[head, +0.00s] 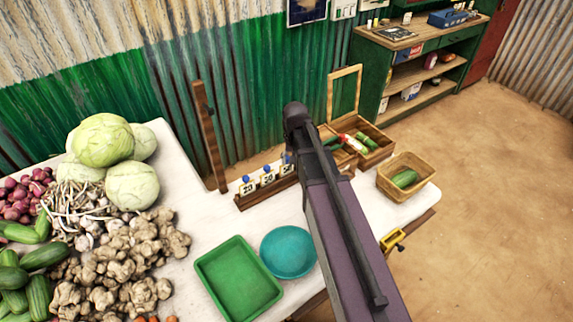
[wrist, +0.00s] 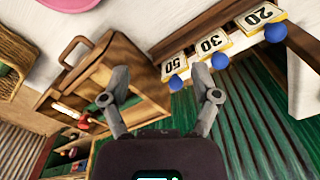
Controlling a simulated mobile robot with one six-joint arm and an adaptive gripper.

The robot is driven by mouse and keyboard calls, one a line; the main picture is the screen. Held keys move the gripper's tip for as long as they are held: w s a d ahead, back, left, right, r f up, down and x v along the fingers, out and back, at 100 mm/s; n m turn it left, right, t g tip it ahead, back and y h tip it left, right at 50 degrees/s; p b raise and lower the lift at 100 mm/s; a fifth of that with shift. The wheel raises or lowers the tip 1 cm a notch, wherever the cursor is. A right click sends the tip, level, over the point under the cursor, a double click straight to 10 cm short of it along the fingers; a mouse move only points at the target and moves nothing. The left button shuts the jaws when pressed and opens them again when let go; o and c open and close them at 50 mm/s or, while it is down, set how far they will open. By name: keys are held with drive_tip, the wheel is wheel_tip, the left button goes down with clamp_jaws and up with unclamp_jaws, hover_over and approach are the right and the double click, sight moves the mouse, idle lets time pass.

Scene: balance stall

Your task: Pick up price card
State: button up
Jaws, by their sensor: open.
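Price cards stand in a row in a wooden holder (head: 266,193) on the white stall table. In the wrist view they read 50 (wrist: 172,65), 30 (wrist: 210,43) and 20 (wrist: 262,17), each with a blue ball at one edge. The head view shows the row too, including the leftmost card (head: 248,187), with my arm over its right end. My gripper (wrist: 160,98) is open in the wrist view, with nothing between its fingers. The 50 card appears above the gap between the fingertips, closer to the right finger. My arm hides the fingers in the head view.
A green tray (head: 238,280), a teal bowl (head: 288,252) and piled vegetables lie in front and left. A wooden post (head: 209,135) rises behind the cards.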

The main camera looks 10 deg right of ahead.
wheel_tip(320, 180, up, 4)
drive_tip(key=m+p, duration=0.2)
drive_tip(key=p, duration=0.1)
hover_over(287, 157)
drive_tip(key=shift+f, duration=0.1)
wheel_tip(287, 157, down, 8)
drive_tip(key=b, duration=0.8)
drive_tip(key=shift+f+b, duration=0.25)
drive_tip(key=shift+b, duration=0.15)
drive_tip(key=shift+w+f+b, duration=0.1)
drive_tip(key=shift+f+b, duration=2.5)
drive_tip(key=c, duration=1.1)
